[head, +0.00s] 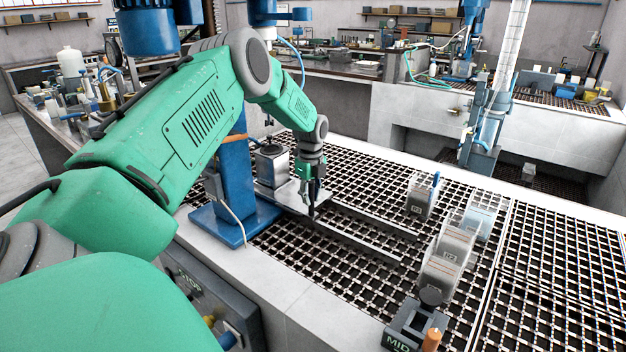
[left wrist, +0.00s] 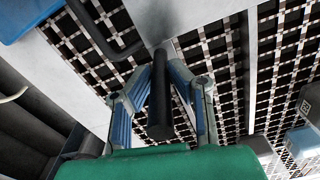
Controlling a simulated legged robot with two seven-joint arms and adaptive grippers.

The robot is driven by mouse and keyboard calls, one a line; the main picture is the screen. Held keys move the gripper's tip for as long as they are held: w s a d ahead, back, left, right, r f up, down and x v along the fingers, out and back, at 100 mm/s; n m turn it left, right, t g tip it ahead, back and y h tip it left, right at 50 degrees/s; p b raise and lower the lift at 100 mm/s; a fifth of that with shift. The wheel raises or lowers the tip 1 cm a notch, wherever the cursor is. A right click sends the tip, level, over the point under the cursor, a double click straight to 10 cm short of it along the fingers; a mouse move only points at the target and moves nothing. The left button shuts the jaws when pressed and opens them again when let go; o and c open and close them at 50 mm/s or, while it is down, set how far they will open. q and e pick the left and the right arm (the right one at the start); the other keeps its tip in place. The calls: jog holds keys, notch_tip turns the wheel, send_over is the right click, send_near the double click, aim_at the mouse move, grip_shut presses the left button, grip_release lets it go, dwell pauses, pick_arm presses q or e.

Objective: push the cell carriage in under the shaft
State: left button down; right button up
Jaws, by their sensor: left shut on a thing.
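My left gripper (head: 312,207) reaches down at the front end of the cell carriage (head: 284,197), a flat grey metal plate. In the left wrist view its two fingers (left wrist: 160,105) stand on either side of a dark upright handle (left wrist: 160,100) and are shut on it. The handle rises from the carriage plate (left wrist: 180,22). A grey metal cell (head: 271,165) sits on the carriage's rear part, close to the blue column (head: 238,180) of the flotation machine. My right gripper is not in view.
Two grey rails (head: 355,240) run right from the carriage over the black grating (head: 300,262), and they look clear. Clear-sided containers with labelled grey fronts (head: 453,243) stand to the right. A dark block marked MID (head: 403,325) is at the front.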

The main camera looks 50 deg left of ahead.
pick_arm(q)
jog(key=c, duration=1.5)
grip_release()
jog(key=shift+w+a+r, duration=0.15)
jog(key=shift+a+r, duration=0.05)
jog(key=shift+f, duration=0.15)
jog(key=shift+r, duration=0.2)
notch_tip(320, 180, up, 10)
jog(key=shift+r, duration=0.2)
jog(key=shift+a+r, duration=0.15)
jog(key=shift+r, duration=0.35)
